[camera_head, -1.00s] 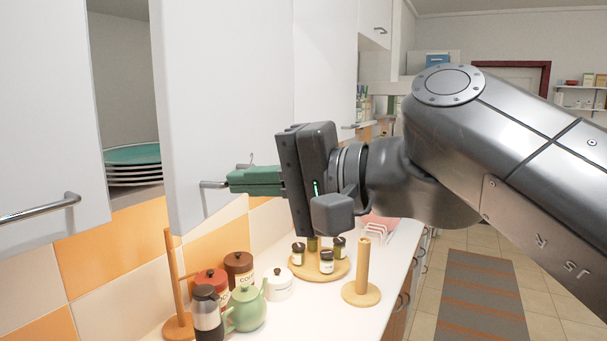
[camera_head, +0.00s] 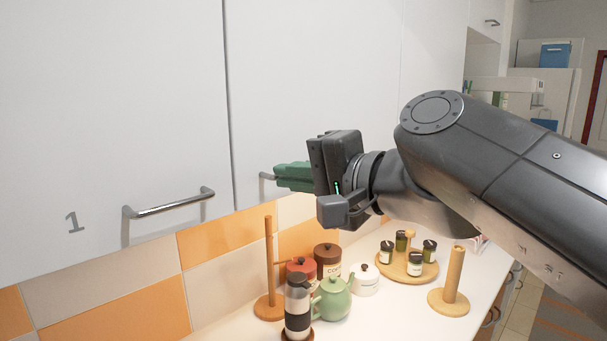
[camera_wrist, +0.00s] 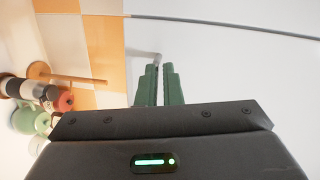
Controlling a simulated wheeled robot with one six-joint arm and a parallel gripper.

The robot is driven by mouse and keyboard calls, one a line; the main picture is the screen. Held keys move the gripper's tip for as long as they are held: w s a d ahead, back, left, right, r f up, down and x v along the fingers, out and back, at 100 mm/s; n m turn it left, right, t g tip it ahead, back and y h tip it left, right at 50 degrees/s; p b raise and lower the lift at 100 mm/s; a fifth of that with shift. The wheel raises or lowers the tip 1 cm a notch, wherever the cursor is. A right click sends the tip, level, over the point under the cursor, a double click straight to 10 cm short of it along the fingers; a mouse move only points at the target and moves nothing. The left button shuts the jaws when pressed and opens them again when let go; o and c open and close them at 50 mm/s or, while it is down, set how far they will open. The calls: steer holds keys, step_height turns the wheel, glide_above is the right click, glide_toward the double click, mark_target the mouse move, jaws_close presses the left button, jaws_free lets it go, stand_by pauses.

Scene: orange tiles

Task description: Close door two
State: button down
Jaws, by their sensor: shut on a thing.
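The door I hold (camera_head: 315,75) is a white wall-cabinet door, right of the door marked 1 (camera_head: 115,120). No number shows on it, but its place suggests door two. It stands about flush with door 1, with a thin dark seam between them. My gripper (camera_head: 280,176) is shut on its metal handle (camera_head: 265,177) near the lower left corner. In the wrist view the green fingers (camera_wrist: 160,70) are close together at the handle (camera_wrist: 153,60), in front of the white door (camera_wrist: 235,75). The fingers hide most of the handle.
Below is a white counter (camera_head: 400,300) with a teapot (camera_head: 331,298), a dark flask (camera_head: 297,305), canisters (camera_head: 327,260), a round tray of jars (camera_head: 425,272) and a wooden holder (camera_head: 453,285). A wooden stand (camera_head: 269,270) is by the tiled wall.

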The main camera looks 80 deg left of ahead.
stand_by(0.4)
steer(key=shift+w+d+b, duration=0.25)
steer(key=shift+b, duration=0.25)
steer(key=b+v, duration=0.3)
steer(key=v, duration=1)
steer(key=shift+b, duration=0.3)
steer(key=shift+p+x, duration=1.95)
steer(key=shift+x, duration=4.45)
